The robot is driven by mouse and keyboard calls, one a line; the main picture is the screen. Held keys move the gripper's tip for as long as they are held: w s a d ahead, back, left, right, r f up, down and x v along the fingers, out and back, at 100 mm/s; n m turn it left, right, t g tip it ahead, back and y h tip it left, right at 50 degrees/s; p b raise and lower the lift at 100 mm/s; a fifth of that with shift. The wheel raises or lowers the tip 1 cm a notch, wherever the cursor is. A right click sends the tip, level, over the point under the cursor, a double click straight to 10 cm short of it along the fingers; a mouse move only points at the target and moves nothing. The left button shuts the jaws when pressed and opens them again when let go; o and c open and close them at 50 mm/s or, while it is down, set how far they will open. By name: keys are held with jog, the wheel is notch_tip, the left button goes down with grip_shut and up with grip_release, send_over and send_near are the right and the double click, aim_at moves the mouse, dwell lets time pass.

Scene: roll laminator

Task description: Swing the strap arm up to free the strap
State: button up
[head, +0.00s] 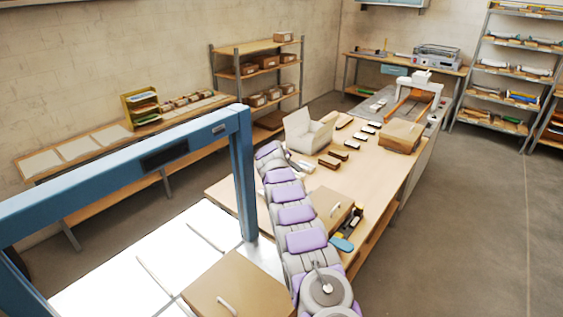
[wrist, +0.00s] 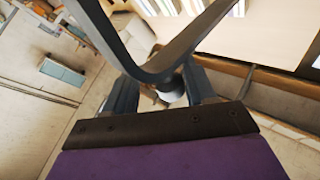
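In the wrist view, my gripper (wrist: 163,88) has two dark blue-grey fingers standing apart. A dark grey V-shaped bar (wrist: 152,72) crosses close in front of the camera, over the space between the fingers. I cannot tell whether it touches them, or whether it is the strap arm. A small round grey part (wrist: 172,92) shows between the fingers, partly hidden by the bar. In the head view, my purple and grey arm reaches over the wooden table, and its far end is too small to read the fingers. I cannot make out a strap for certain.
A blue frame (head: 243,170) stands over a white surface (head: 105,278) at the left. Shelves (head: 262,72) line the back wall. The floor (head: 470,230) at right is clear.

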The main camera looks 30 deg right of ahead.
jog(key=shift+s+r, duration=0.1)
jog(key=b+v, duration=0.1)
jog(key=v, duration=1.6)
jog(key=shift+b, duration=0.3)
dwell(0.3)
